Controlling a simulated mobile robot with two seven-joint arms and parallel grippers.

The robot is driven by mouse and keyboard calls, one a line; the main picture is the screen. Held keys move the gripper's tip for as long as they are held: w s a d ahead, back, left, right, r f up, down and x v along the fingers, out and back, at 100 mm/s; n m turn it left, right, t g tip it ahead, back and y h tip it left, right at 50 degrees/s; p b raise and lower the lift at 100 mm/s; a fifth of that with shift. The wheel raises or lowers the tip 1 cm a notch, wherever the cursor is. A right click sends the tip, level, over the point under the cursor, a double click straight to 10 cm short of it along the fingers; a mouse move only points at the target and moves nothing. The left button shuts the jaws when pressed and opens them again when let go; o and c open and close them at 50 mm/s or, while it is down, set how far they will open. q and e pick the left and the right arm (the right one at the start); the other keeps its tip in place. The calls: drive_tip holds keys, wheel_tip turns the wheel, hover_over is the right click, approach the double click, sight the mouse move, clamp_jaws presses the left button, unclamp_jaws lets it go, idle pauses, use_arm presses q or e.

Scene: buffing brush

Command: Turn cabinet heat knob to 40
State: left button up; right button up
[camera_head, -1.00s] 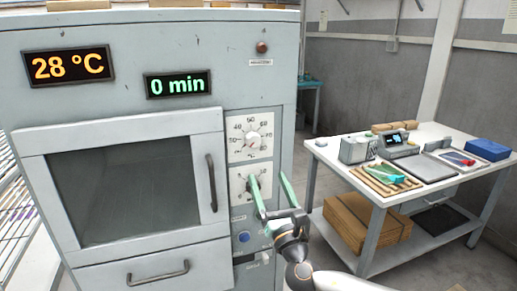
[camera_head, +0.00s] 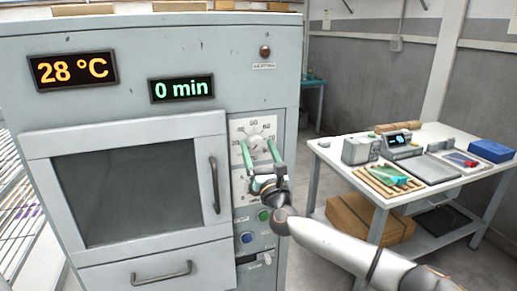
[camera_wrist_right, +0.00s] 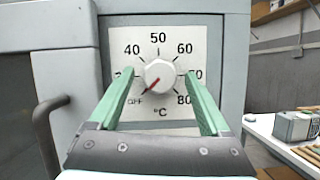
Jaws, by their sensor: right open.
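The cabinet (camera_head: 130,105) fills the left of the head view. Its heat knob (camera_wrist_right: 158,75) is a round white dial on a square scale plate marked OFF and 40 to 80 °C. The red pointer aims down-left at OFF. My right gripper (camera_wrist_right: 160,76) is open, its green fingers spread to the left and right of the knob, with gaps visible on both sides. In the head view the right gripper (camera_head: 260,149) is in front of the dial plate (camera_head: 266,122). The temperature display (camera_head: 73,70) reads 28 °C. My left gripper is not in view.
The second, lower dial is mostly hidden behind my right gripper. A green button (camera_head: 264,216) and a blue button (camera_head: 247,238) are below it. The door handle (camera_head: 215,185) stands out left of the dials. A white table (camera_head: 328,152) with tools is at the right.

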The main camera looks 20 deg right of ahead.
clamp_jaws()
idle(0.8)
